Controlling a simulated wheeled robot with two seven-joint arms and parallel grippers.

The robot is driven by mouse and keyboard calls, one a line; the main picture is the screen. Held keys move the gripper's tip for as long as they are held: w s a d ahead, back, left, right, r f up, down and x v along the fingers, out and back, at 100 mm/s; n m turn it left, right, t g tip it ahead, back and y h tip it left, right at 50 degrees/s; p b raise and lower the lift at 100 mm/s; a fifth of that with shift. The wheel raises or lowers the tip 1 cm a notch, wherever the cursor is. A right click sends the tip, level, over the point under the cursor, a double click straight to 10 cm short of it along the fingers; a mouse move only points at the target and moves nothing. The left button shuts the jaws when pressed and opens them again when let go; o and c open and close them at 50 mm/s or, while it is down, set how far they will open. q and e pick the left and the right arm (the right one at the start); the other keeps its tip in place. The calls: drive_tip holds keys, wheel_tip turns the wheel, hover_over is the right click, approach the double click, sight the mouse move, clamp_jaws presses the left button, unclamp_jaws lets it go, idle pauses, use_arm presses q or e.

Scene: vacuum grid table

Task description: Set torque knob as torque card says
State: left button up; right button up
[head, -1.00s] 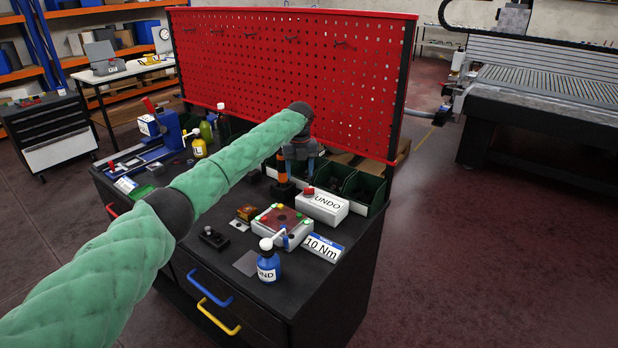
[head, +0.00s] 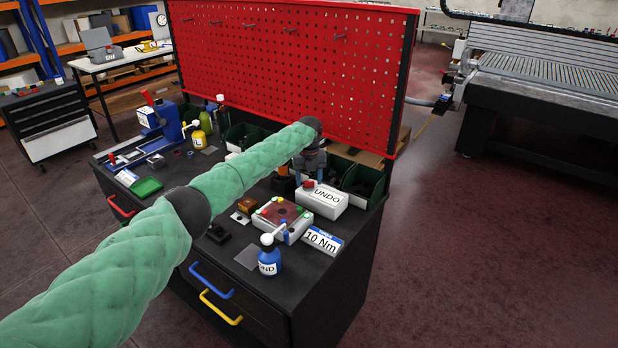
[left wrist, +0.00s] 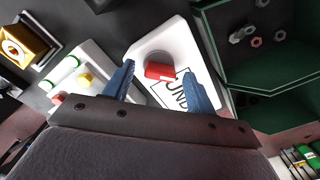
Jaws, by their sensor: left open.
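The torque card (head: 322,240), a blue and white sign reading "10 Nm", stands at the bench's front right. My left gripper (head: 309,177) points down over the white box (head: 328,202) lettered "UNDO". In the left wrist view, its blue fingers (left wrist: 158,69) are open either side of the box's red knob or button (left wrist: 159,72), with visible gaps; contact is not visible. The red part also shows in the head view (head: 308,184). I cannot tell for sure which part is the torque knob. My right gripper is not in view.
A white box with a dark red top (head: 279,213) and coloured buttons sits left of the UNDO box. A blue bottle (head: 269,260) stands in front. Green bins (head: 363,184) and the red pegboard (head: 290,60) are behind. A small orange box (head: 246,205) lies left.

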use_arm(q)
drive_tip(key=shift+w+f, duration=0.1)
drive_tip(key=shift+f, duration=0.2)
drive_tip(key=c, duration=1)
